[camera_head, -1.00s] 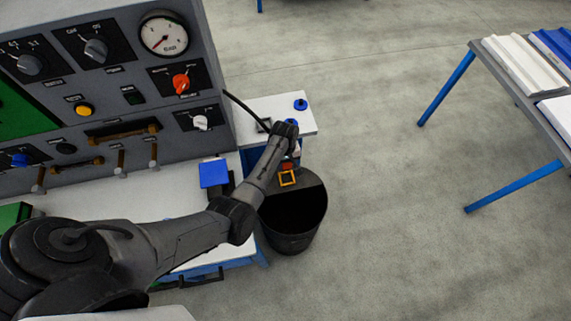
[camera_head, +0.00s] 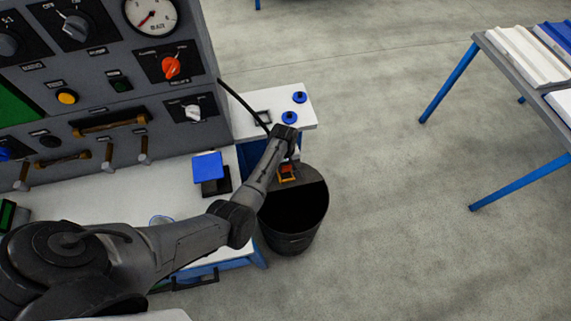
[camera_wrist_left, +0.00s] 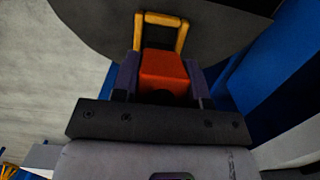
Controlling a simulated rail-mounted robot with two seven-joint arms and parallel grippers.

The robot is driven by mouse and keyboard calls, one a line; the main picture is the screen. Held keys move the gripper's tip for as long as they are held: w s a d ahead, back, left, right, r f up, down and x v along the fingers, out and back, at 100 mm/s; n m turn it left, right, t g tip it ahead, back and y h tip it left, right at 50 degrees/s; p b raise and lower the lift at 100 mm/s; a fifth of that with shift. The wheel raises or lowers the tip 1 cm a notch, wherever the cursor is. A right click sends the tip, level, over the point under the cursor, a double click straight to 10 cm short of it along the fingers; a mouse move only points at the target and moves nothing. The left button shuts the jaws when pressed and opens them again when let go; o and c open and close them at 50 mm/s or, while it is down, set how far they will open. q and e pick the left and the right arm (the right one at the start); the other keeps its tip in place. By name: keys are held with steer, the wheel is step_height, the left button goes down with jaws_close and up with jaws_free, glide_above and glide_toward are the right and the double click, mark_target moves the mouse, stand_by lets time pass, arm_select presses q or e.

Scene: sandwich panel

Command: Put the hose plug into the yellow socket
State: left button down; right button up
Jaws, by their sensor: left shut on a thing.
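My left gripper (camera_head: 288,163) is shut on a red block with a yellow U-shaped loop (camera_head: 287,173), above the black bin. In the left wrist view the red block (camera_wrist_left: 165,73) sits between the purple fingers, its yellow loop pointing away from the gripper. I cannot tell whether this is the hose plug. A black hose (camera_head: 243,104) runs from the panel's right edge to behind my left wrist, where its end is hidden. I cannot make out a yellow socket. My right gripper is not in view.
The grey panel (camera_head: 105,90) stands at the left above a white bench (camera_head: 130,195). A small white side table (camera_head: 272,98) carries two blue knobs (camera_head: 300,97). The black bin (camera_head: 293,225) stands below my gripper. Open floor lies to the right, before another table.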

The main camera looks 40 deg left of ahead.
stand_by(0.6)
arm_select(q)
steer(key=shift+s+d+p, duration=0.3)
steer(key=shift+d+p, duration=0.15)
steer(key=shift+p, duration=0.3)
steer(key=shift+f, duration=0.1)
stand_by(0.6)
steer(key=shift+f+b, duration=0.3)
steer(key=shift+f, duration=0.35)
stand_by(0.4)
steer(key=c, duration=0.6)
jaws_free()
steer(key=shift+o, duration=0.2)
steer(key=r+p, duration=0.1)
steer(key=r, duration=0.3)
steer(key=a+r+p, duration=0.1)
steer(key=r+p, duration=0.1)
steer(key=r, duration=0.2)
steer(key=w+r+p, duration=0.1)
steer(key=r, duration=0.3)
steer(key=shift+a+r, duration=0.15)
steer(key=shift+r, duration=0.1)
steer(key=shift+r+p, duration=0.3)
steer(key=shift+r, duration=0.3)
